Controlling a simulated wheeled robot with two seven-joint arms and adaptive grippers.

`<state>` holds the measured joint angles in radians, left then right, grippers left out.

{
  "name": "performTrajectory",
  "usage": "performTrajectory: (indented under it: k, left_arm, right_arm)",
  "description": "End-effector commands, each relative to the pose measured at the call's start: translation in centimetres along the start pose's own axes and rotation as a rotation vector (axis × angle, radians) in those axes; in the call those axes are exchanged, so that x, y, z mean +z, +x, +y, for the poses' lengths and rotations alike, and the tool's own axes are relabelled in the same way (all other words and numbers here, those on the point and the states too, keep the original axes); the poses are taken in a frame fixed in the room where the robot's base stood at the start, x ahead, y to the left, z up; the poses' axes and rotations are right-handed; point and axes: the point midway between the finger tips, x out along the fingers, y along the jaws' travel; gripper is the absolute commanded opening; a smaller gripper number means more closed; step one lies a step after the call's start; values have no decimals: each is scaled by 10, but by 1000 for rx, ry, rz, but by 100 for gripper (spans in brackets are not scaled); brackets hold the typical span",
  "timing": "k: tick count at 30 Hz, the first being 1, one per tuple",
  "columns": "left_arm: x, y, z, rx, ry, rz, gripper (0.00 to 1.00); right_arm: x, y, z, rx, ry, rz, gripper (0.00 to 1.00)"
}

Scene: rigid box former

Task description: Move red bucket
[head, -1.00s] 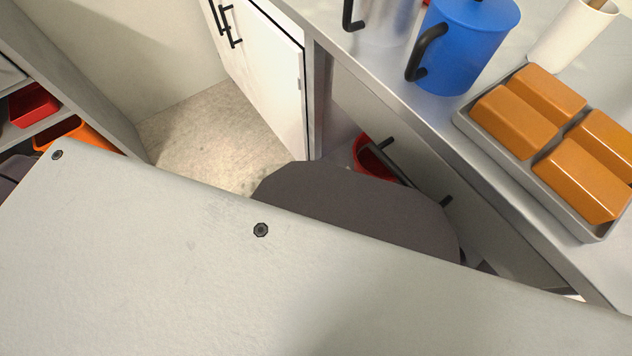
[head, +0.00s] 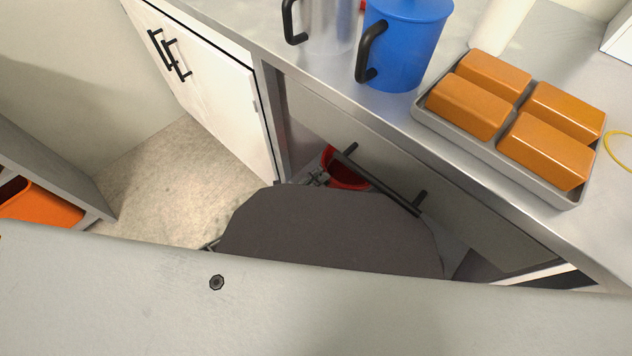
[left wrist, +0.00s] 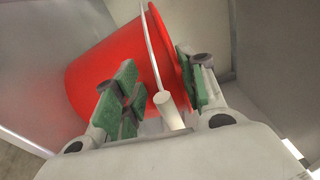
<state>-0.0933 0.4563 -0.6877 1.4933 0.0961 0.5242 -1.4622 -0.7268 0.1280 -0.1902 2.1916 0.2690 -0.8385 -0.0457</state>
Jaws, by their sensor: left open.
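The red bucket (head: 345,172) is low behind the drawer front and its black handle in the head view, mostly hidden. My left gripper (head: 318,178) shows there only as a small dark part at the bucket's left side. In the left wrist view the bucket (left wrist: 105,65) lies tilted in the picture, with its white wire handle and pale grip (left wrist: 168,110) towards me. My left gripper (left wrist: 160,88) is open, its green-padded fingers on either side of the handle. I cannot tell whether they touch it. My right gripper is not in view.
Above the bucket, the grey counter (head: 400,130) holds a blue pitcher (head: 405,50), a metal pitcher (head: 328,25) and a tray (head: 490,155) of orange-brown loaves. A white cabinet (head: 215,90) stands left of the opening. An orange bin (head: 40,208) is at far left. Bare floor (head: 170,175) lies between.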

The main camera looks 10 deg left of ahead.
Motion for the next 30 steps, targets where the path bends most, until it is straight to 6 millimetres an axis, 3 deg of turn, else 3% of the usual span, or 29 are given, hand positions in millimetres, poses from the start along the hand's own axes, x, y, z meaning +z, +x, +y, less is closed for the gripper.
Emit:
performTrajectory:
  k: [6, 15, 30]
  left_arm:
    - [0, 0, 0, 0, 0, 0, 40]
    - [0, 0, 0, 0, 0, 0, 1]
    - [2, 0, 1, 1, 1, -1, 0]
  right_arm:
    - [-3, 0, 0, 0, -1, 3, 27]
    - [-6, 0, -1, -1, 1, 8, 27]
    - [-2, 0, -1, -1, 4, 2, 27]
